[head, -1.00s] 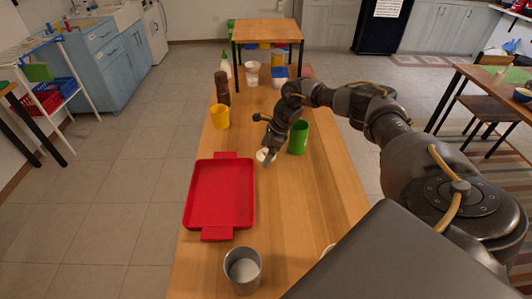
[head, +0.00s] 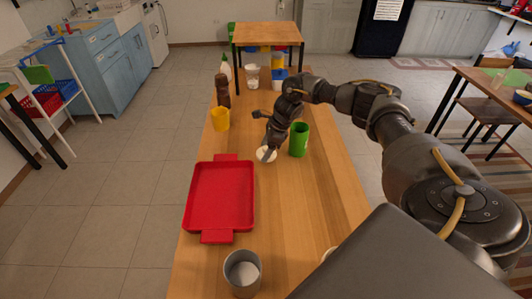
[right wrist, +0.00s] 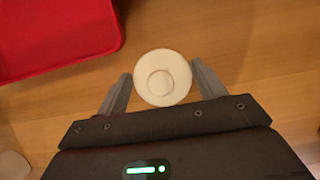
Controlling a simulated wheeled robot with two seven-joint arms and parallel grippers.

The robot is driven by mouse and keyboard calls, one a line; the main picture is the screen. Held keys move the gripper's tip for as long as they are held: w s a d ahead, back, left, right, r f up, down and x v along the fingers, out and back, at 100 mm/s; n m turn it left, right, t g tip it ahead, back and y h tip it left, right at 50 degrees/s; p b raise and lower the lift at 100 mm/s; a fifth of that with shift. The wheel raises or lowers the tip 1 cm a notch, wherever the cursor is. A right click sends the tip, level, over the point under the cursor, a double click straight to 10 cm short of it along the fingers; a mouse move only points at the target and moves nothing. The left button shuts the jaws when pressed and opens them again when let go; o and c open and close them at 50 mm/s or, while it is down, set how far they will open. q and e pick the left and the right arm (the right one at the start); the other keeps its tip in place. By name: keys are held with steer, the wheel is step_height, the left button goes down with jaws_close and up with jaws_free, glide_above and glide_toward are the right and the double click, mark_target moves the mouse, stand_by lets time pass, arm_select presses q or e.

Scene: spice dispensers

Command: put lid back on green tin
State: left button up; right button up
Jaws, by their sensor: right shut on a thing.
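The green tin (head: 299,140) stands upright and open-topped on the wooden table, just right of my right gripper (head: 268,151). A round white lid with a raised knob (right wrist: 160,82) lies between the fingers of my right gripper (right wrist: 161,72) in the right wrist view. The fingers are shut on its sides. In the head view the lid (head: 265,154) is low at the table top, partly covered by the fingers; I cannot tell whether it touches the wood. My left gripper is out of view.
A red tray (head: 220,197) lies left of the lid. A grey metal cup (head: 242,272) stands at the near end. A yellow cup (head: 220,119) and a brown bottle (head: 222,90) stand farther back on the left.

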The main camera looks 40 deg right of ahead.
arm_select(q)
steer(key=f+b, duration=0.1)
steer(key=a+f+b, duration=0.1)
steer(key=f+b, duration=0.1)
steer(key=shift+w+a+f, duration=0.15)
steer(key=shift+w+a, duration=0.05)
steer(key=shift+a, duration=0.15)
arm_select(e)
steer(key=s+d+r, duration=0.6)
steer(key=s+r, duration=0.4)
steer(key=s, duration=0.2)
steer(key=shift+s+d+r, duration=0.15)
steer(key=shift+s+r, duration=0.15)
steer(key=shift+r, duration=0.1)
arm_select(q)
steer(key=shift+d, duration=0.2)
